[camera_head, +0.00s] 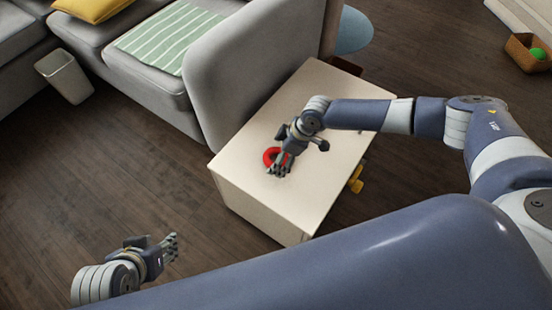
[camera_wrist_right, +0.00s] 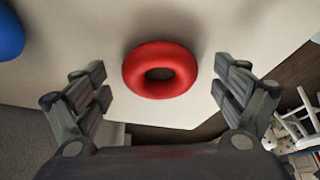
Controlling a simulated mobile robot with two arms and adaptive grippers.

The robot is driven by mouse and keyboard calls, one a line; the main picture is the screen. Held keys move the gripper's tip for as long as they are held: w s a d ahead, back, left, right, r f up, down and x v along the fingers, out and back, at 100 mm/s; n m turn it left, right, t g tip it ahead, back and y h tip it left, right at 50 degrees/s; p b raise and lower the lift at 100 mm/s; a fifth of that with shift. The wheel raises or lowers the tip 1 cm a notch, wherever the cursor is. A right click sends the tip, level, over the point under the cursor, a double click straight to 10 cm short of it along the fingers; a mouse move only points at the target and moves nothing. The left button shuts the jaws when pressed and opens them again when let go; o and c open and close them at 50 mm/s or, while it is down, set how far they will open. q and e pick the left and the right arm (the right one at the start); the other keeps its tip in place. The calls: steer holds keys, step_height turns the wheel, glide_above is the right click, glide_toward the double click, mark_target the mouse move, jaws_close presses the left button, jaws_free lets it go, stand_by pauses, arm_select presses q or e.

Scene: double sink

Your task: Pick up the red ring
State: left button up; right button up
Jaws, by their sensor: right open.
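The red ring (camera_head: 270,156) lies flat on the cream top of a small cabinet (camera_head: 321,112) in the head view, partly hidden by my right gripper. In the right wrist view the whole red ring (camera_wrist_right: 160,52) shows, ahead of the fingertips and centred between them.
A grey sofa (camera_head: 257,60) stands against the far left side of the cabinet. A yellow object (camera_head: 356,180) is at the cabinet's right side. A white bin (camera_head: 65,77) stands on the floor. A blue object (camera_wrist_right: 9,33) shows in the wrist view.

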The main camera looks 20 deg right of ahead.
steer(key=shift+c, duration=0.2)
steer(key=c, duration=1)
steer(key=shift+c, duration=0.2)
steer(key=shift+r, duration=0.1)
